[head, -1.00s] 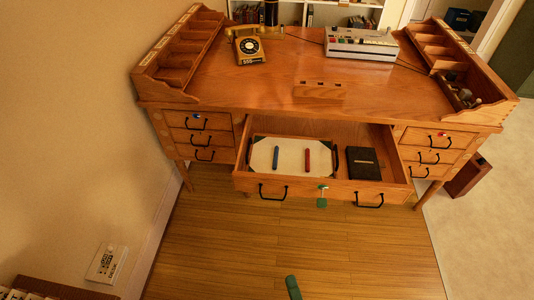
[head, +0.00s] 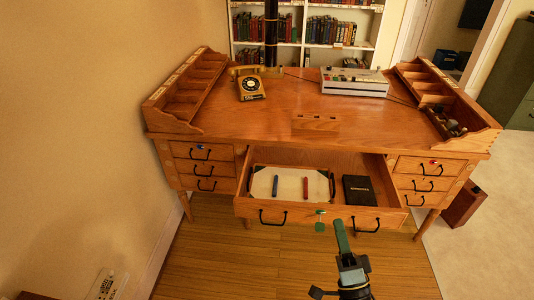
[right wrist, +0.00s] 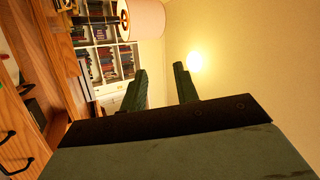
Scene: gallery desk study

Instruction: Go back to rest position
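My right gripper (head: 341,230) is raised in front of the desk, below and in front of the open drawer's right half. In the right wrist view its two dark green fingers (right wrist: 160,68) stand apart with nothing between them. The wooden desk (head: 270,110) has its wide middle drawer (head: 300,213) pulled out. A tray with pale paper (head: 290,178), a blue stick (head: 275,186), a red stick (head: 305,188) and a black book (head: 359,190) lie in it. My left gripper is not in view.
A gold telephone (head: 250,86) and a grey console (head: 354,82) stand on the desktop. A wall (head: 70,130) closes the left side. The wooden floor (head: 215,260) before the desk looks clear.

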